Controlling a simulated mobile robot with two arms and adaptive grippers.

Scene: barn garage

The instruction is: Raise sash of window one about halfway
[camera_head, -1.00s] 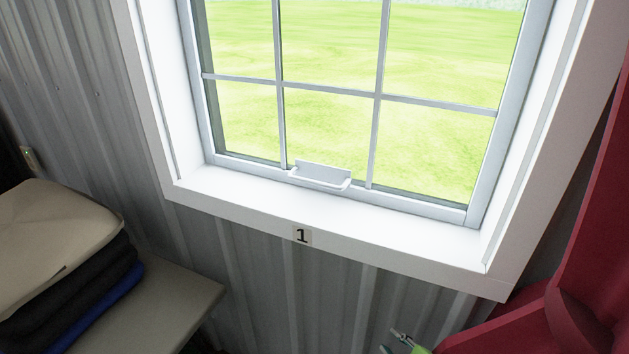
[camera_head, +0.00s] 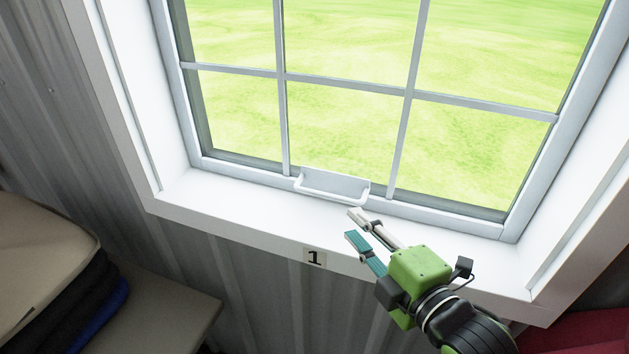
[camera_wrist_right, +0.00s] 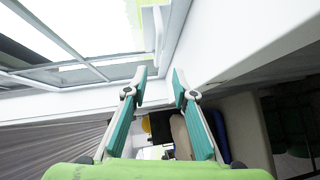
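Window one has a white sash (camera_head: 240,174) with a grid of bars, and it looks lowered onto the white sill (camera_head: 230,204). A small white handle (camera_head: 331,187) sticks out from the sash's bottom rail. A label "1" (camera_head: 314,257) is on the frame below the sill. My right gripper (camera_head: 354,226), green with teal finger pads, is in front of the sill, just below and right of the handle, apart from it. Its fingers are open and empty. In the right wrist view the open fingers (camera_wrist_right: 158,88) show, with the handle (camera_wrist_right: 153,27) beyond them. My left gripper is not in view.
Folded cloths (camera_head: 45,265) lie stacked on a bench (camera_head: 160,315) at the lower left. Corrugated metal wall (camera_head: 70,120) surrounds the window frame. A red surface (camera_head: 585,335) is at the lower right. The sill around the handle is clear.

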